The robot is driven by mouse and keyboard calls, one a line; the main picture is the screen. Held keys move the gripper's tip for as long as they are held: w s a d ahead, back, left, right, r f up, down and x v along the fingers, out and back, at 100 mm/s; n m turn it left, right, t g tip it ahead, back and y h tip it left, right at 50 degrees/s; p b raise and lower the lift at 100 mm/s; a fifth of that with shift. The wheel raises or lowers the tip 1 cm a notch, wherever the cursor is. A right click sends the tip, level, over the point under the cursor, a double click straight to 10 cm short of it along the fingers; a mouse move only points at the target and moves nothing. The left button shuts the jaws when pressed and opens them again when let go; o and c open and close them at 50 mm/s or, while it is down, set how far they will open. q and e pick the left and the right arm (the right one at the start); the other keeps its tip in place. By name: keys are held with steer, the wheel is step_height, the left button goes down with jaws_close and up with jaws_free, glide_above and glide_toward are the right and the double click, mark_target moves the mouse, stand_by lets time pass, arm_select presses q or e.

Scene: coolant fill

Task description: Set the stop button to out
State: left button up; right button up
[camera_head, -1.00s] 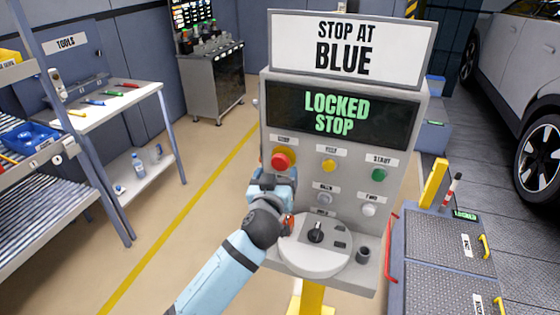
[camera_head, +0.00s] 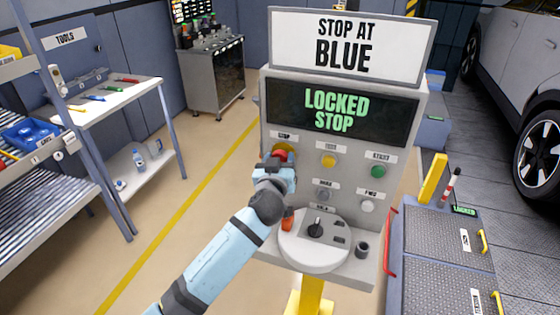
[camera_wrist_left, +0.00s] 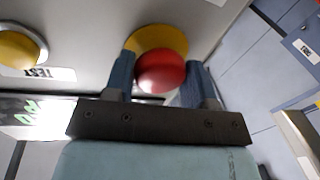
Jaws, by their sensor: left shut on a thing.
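The red stop button (camera_head: 279,155) with its yellow collar (camera_head: 290,147) is at the upper left of the grey control panel (camera_head: 400,150). The display (camera_head: 340,112) above reads "LOCKED STOP". My left gripper (camera_head: 276,160) is at the button and covers its lower part in the head view. In the left wrist view the red button (camera_wrist_left: 160,72) sits between the two fingers of my left gripper (camera_wrist_left: 160,80), in front of its yellow collar (camera_wrist_left: 157,39). The gripper is shut on the button. I cannot tell how far the button stands out. My right gripper is not in view.
A yellow button (camera_head: 329,160), a green button (camera_head: 378,172) and a white button (camera_head: 367,206) are on the same panel. A sign (camera_head: 350,46) reads "STOP AT BLUE". Open floor lies left.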

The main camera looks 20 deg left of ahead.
arm_select(q)
steer(key=shift+s+f+b, duration=0.2)
steer(key=shift+s+b, duration=0.15)
steer(key=shift+s, duration=0.45)
steer(key=shift+r, duration=0.1)
steer(key=o, duration=1.3)
steer(key=shift+s+r, duration=0.1)
steer(key=shift+c, duration=0.2)
